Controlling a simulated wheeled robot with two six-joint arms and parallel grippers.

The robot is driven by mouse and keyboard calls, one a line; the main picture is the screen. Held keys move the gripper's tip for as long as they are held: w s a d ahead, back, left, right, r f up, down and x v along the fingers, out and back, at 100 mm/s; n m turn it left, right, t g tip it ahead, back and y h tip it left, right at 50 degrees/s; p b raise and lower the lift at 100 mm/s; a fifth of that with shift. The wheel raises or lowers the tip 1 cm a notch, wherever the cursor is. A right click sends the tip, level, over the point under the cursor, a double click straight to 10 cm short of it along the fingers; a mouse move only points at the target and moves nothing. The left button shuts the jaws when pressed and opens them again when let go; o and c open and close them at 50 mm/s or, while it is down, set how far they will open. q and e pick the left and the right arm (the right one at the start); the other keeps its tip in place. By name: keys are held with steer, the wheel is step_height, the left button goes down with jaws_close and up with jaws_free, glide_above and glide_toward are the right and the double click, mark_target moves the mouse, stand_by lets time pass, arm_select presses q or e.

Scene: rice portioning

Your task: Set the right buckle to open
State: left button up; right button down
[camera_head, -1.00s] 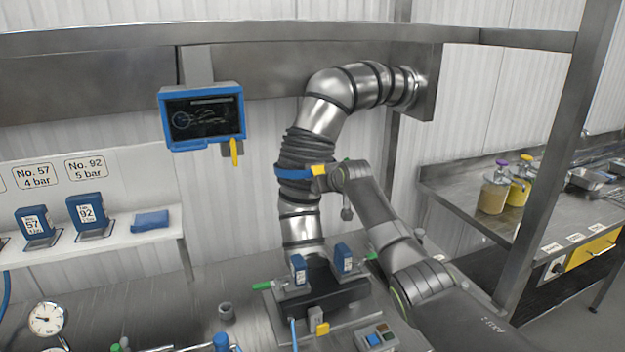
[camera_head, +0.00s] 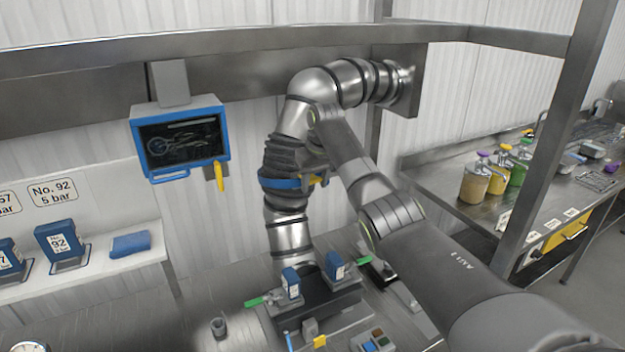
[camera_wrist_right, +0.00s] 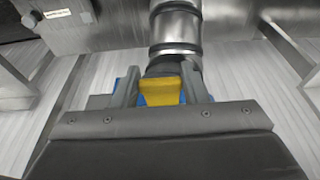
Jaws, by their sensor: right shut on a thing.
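A blue band (camera_head: 283,186) wraps the dark flexible sleeve of a steel pipe in the head view. The yellow buckle (camera_head: 318,179) sits at the band's right side, partly covered by my right gripper (camera_head: 313,168). In the right wrist view the yellow buckle (camera_wrist_right: 160,91) lies between the two grey fingers of my right gripper (camera_wrist_right: 160,88), which is shut on it. Parts of the blue band show behind the fingers there. The buckle's far side is hidden. My left gripper is not in view.
A blue-framed screen (camera_head: 182,138) with a yellow handle hangs left of the pipe. Below the pipe stands a dark fixture (camera_head: 322,293) with two blue blocks and green-tipped levers. A steel upright (camera_head: 552,135) and a side table with jars (camera_head: 474,184) are on the right.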

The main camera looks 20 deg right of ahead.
steer(key=shift+r+g, duration=0.15)
steer(key=shift+g, duration=0.15)
stand_by(0.5)
steer(key=c, duration=0.8)
jaws_free()
steer(key=shift+w, duration=0.1)
steer(key=shift+c, duration=0.2)
steer(key=shift+r, duration=0.1)
steer(key=b+v, duration=0.4)
steer(key=v, duration=1.3)
steer(key=shift+w+r, duration=0.25)
steer(key=shift+a+f, duration=0.1)
steer(key=shift+f, duration=0.05)
